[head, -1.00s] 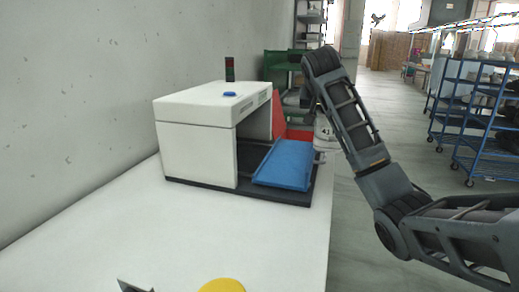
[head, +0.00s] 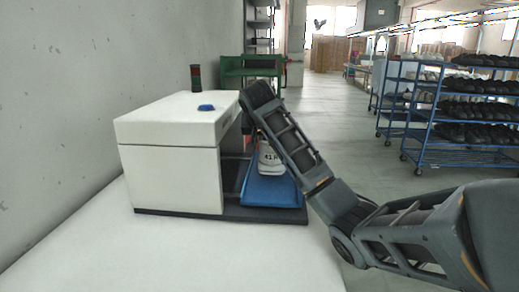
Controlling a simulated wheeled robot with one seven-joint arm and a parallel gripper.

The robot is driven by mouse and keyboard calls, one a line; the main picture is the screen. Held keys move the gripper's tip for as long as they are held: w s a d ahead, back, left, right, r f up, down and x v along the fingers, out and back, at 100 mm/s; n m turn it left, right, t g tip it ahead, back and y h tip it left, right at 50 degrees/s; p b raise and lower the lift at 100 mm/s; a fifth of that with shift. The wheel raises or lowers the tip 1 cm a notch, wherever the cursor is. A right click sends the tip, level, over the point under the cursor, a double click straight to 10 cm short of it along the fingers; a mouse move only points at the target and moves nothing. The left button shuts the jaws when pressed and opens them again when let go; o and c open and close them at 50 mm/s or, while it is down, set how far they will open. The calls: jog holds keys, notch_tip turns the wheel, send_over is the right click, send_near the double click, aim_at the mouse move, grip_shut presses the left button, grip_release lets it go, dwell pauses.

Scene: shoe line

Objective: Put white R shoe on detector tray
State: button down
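The white shoe (head: 269,159) shows in the head view with its heel and a dark "41" marking toward me. It is upright at the blue detector tray (head: 272,192), over the tray's far part. Whether its sole touches the tray cannot be told. The tray sticks out of the right side of the white detector box (head: 170,170). My arm passes in front of the shoe's right side and hides part of it. My gripper is hidden behind my own arm, so its fingers and any hold on the shoe cannot be seen.
The detector stands on a white table (head: 90,250) beside a grey wall. A green rack (head: 250,68) stands behind it. Blue shelf carts (head: 465,110) with dark shoes stand to the right, across open floor. The table's front is clear.

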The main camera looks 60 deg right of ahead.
aim_at(259, 138)
jog(key=shift+f, duration=1.75)
jog(key=c, duration=1.1)
grip_release()
jog(key=shift+f, duration=0.15)
jog(key=shift+s+a+r+p, duration=0.1)
jog(key=shift+a+r+p, duration=0.15)
jog(key=shift+r+p, duration=0.25)
jog(key=p+v, duration=0.8)
jog(key=v, duration=0.1)
jog(key=shift+r, duration=0.2)
jog(key=shift+p+v, duration=0.7)
jog(key=shift+v, duration=0.2)
jog(key=shift+s+f, duration=0.1)
jog(key=shift+s, duration=0.05)
